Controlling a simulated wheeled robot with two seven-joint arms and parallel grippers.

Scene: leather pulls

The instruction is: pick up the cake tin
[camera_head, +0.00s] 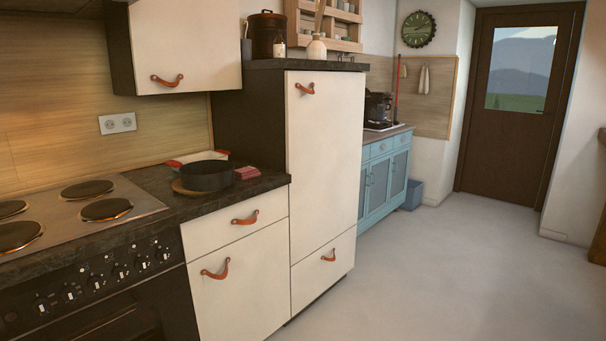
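A dark, round, low-sided tin (205,176) that looks like the cake tin sits upright on a round wooden board (186,189) on the dark counter, right of the stove. Its inside is mostly hidden by its near wall. A white dish with red ends (174,163) lies behind it, partly hidden by it. A small dark red item (247,172) lies just to its right. Neither of my grippers is in view.
The stove (72,208) with several hotplates is at left. A tall white cabinet (324,150) rises right of the counter (150,180), with a brown lidded pot (266,36) on top. A wall cupboard (188,40) hangs above. The floor (440,270) at right is clear.

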